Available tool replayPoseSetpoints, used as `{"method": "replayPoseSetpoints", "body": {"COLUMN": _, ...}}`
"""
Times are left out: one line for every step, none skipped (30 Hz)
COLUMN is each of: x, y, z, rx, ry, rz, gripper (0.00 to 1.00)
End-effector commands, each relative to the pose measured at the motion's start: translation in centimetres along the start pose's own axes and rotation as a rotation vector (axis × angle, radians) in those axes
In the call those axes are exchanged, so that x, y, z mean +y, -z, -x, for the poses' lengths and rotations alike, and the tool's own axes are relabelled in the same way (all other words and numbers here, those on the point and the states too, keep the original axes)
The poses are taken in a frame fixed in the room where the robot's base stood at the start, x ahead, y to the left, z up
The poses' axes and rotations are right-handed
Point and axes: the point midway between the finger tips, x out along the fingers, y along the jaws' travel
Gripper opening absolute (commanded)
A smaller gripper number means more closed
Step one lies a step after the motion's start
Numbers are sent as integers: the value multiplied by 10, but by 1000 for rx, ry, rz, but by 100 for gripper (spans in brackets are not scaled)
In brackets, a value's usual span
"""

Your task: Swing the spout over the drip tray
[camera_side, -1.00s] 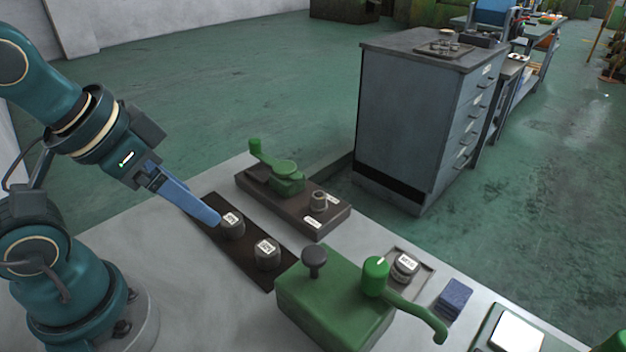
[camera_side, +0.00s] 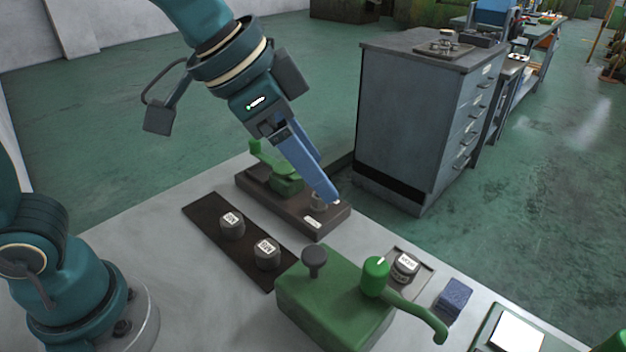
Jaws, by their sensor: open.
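The green machine (camera_side: 322,300) stands at the front of the bench with a dark knob (camera_side: 314,258) on top. Its green spout (camera_side: 418,317) turns on a round green hub (camera_side: 375,275) and points to the lower right. The drip tray seems to be the shallow grey tray (camera_side: 427,273) behind the hub, with a labelled dark cup (camera_side: 404,266) on it; the spout's end is off to the tray's front right. My gripper (camera_side: 331,196) is open and empty, with blue fingers pointing down over the brown base of the rear green device, apart from the spout.
A green lever device (camera_side: 284,178) sits on a brown base (camera_side: 335,222) behind. A dark board (camera_side: 205,216) holds two labelled weights (camera_side: 232,226) at left. A blue block (camera_side: 454,297) lies right of the spout. A grey cabinet (camera_side: 410,125) stands beyond the bench.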

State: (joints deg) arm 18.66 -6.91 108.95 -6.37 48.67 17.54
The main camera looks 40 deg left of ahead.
Motion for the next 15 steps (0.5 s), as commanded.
{"method": "replayPoseSetpoints", "body": {"x": 12, "y": 8, "z": -12, "rx": -19, "ry": -32, "rz": -44, "gripper": 69}}
{"method": "replayPoseSetpoints", "body": {"x": 19, "y": 11, "z": -18, "rx": -27, "ry": -47, "rz": -65, "gripper": 69}}
{"method": "replayPoseSetpoints", "body": {"x": 27, "y": 14, "z": -26, "rx": -39, "ry": -66, "rz": -89, "gripper": 69}}
{"method": "replayPoseSetpoints", "body": {"x": 33, "y": 16, "z": -31, "rx": -48, "ry": -78, "rz": -105, "gripper": 69}}
{"method": "replayPoseSetpoints", "body": {"x": 38, "y": 17, "z": -36, "rx": -58, "ry": -89, "rz": -118, "gripper": 69}}
{"method": "replayPoseSetpoints", "body": {"x": 45, "y": 17, "z": -42, "rx": -71, "ry": -101, "rz": -132, "gripper": 69}}
{"method": "replayPoseSetpoints", "body": {"x": 49, "y": 16, "z": -46, "rx": -82, "ry": -109, "rz": -143, "gripper": 69}}
{"method": "replayPoseSetpoints", "body": {"x": 53, "y": 15, "z": -49, "rx": -91, "ry": -116, "rz": -151, "gripper": 69}}
{"method": "replayPoseSetpoints", "body": {"x": 57, "y": 13, "z": -52, "rx": -103, "ry": -123, "rz": -161, "gripper": 69}}
{"method": "replayPoseSetpoints", "body": {"x": 60, "y": 11, "z": -55, "rx": -113, "ry": -128, "rz": -167, "gripper": 69}}
{"method": "replayPoseSetpoints", "body": {"x": 62, "y": 9, "z": -57, "rx": -119, "ry": -132, "rz": -172, "gripper": 69}}
{"method": "replayPoseSetpoints", "body": {"x": 64, "y": 8, "z": -60, "rx": -125, "ry": -135, "rz": -176, "gripper": 69}}
{"method": "replayPoseSetpoints", "body": {"x": 65, "y": 7, "z": -62, "rx": -126, "ry": -136, "rz": -179, "gripper": 69}}
{"method": "replayPoseSetpoints", "body": {"x": 65, "y": 6, "z": -64, "rx": -126, "ry": -136, "rz": -179, "gripper": 69}}
{"method": "replayPoseSetpoints", "body": {"x": 66, "y": 6, "z": -68, "rx": -125, "ry": -136, "rz": -179, "gripper": 69}}
